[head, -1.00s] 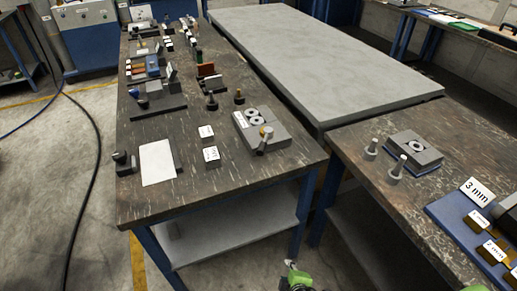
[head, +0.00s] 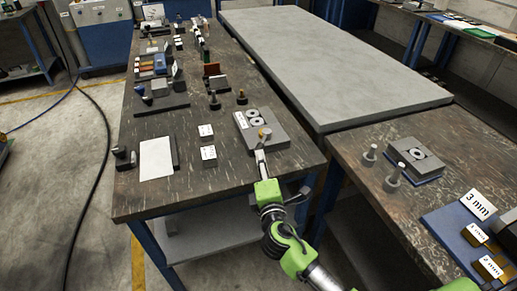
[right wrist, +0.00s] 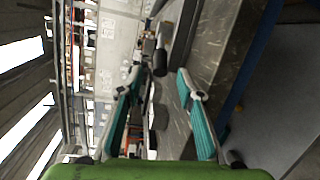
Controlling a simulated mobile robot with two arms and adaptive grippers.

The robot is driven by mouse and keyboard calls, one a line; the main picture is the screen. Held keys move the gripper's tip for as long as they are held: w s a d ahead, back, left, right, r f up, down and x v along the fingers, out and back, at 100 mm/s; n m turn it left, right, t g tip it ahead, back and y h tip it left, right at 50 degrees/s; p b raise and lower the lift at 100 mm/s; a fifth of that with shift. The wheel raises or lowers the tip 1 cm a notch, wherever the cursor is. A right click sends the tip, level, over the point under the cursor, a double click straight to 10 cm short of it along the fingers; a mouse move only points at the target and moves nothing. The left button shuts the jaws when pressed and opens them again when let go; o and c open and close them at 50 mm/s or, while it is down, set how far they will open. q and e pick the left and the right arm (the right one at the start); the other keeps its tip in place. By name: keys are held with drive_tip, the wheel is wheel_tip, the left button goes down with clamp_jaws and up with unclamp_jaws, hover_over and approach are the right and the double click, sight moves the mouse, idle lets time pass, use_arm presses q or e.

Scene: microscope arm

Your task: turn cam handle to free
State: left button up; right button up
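The cam handle (head: 265,133) is a short grey lever with a tan tip on the front edge of a dark grey fixture block (head: 279,134) on the left workbench. Two light rings show on the block's top. My right gripper (head: 260,156) reaches up from the front, its fingers just short of the handle, partly overlapping it in the head view. In the right wrist view its two teal-padded fingers (right wrist: 159,78) are spread apart with nothing between the pads. A dark cylinder, probably the handle (right wrist: 160,62), shows just beyond the fingertips. My left gripper is out of view.
Two small labelled blocks (head: 208,152) and a white sheet (head: 156,158) lie left of the fixture. Two dark pegs (head: 241,97) stand behind it. A second bench (head: 350,150) on the right holds another block (head: 415,158) and pegs.

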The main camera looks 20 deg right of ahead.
sight(261, 142)
drive_tip(key=w, duration=0.5)
drive_tip(key=w+d, duration=0.1)
drive_tip(key=w, duration=0.1)
drive_tip(key=shift+w+d+f, duration=0.1)
drive_tip(key=shift+w+f, duration=0.15)
drive_tip(key=shift+f, duration=0.1)
clamp_jaws()
